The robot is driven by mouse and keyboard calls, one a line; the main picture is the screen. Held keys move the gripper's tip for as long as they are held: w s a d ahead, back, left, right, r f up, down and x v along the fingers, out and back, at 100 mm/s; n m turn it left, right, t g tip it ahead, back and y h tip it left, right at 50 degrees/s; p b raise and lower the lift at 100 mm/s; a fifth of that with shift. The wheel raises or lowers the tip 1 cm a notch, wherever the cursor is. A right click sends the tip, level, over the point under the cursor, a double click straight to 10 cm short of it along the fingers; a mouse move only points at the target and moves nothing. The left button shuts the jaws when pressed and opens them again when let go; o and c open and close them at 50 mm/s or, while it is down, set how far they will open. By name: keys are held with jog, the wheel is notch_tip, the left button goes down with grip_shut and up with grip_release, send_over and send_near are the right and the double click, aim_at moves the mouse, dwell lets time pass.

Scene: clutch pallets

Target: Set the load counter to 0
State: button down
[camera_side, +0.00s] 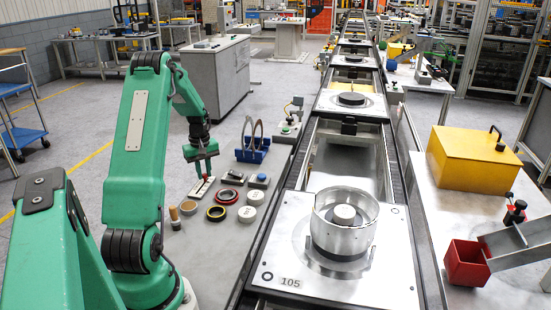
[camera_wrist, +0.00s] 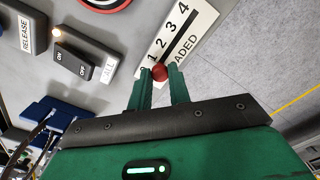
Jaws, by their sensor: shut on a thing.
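The load counter (camera_wrist: 196,28) is a pale plate with a slot and printed numbers; 1, 2, 3, 4 and part of the word LOADED show in the wrist view. It also shows in the side view (camera_side: 199,191). Its red knob (camera_wrist: 159,72) sits at the low end of the visible scale, close by the 1. My gripper (camera_wrist: 159,80) is shut on the red knob, one finger on each side. No 0 is visible; the fingers cover that end of the plate. In the side view my gripper (camera_side: 205,172) points down onto the counter.
A rocker switch (camera_wrist: 72,62), a RELEASE label (camera_wrist: 27,32) and a CALL label (camera_wrist: 110,68) lie beside the counter. A blue stand (camera_side: 252,153) holds rings. Loose rings and discs lie nearby. Pallet 105 (camera_side: 365,290) carries a metal housing (camera_side: 345,228) on the conveyor.

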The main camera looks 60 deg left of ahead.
jog(key=shift+w+a, duration=0.85)
jog(key=shift+a, duration=0.05)
jog(key=c, duration=1.3)
grip_release()
jog(key=shift+r, duration=0.15)
notch_tip(320, 180, up, 8)
jog(key=shift+f, duration=0.2)
jog(key=shift+d, duration=0.1)
